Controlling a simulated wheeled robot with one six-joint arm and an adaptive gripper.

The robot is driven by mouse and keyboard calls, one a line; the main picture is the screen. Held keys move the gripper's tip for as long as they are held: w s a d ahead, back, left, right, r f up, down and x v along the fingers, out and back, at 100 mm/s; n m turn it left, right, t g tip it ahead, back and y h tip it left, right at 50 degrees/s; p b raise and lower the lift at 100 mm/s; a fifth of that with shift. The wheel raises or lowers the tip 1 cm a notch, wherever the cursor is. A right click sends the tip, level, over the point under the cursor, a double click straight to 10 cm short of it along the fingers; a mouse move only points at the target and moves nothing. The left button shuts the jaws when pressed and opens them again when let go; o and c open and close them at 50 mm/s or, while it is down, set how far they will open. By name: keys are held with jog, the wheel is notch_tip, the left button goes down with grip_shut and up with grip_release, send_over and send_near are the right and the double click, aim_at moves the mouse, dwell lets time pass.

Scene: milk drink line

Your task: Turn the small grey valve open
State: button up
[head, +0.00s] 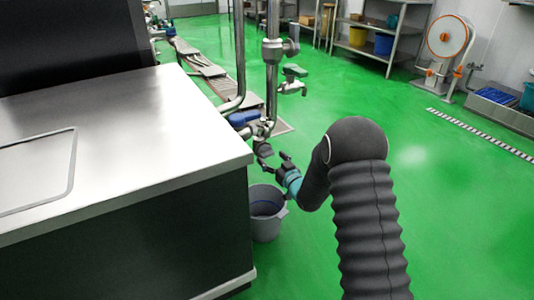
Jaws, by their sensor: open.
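My gripper (275,161) is at the end of my dark sleeved arm, with a teal band behind it. Its fingers are spread and nothing shows between them. A small dark grey valve part (264,149) sits at the low end of the steel pipework, just above and left of the fingers. I cannot tell whether they touch it. Higher up, a small tap with a grey handle (294,70) sticks out to the right of the pipe. A steel valve (290,42) is on the pipe above that. The picture is too small to tell how the valves are set.
A steel counter (150,130) fills the left, its corner close to the pipes (240,60). A grey bucket (266,222) stands on the floor below my gripper. Green floor (460,200) is clear at right. Shelves and an orange-rimmed hose reel (447,36) stand at the back.

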aim_at(269, 155)
jog(key=shift+x, duration=1.95)
jog(key=c, duration=1)
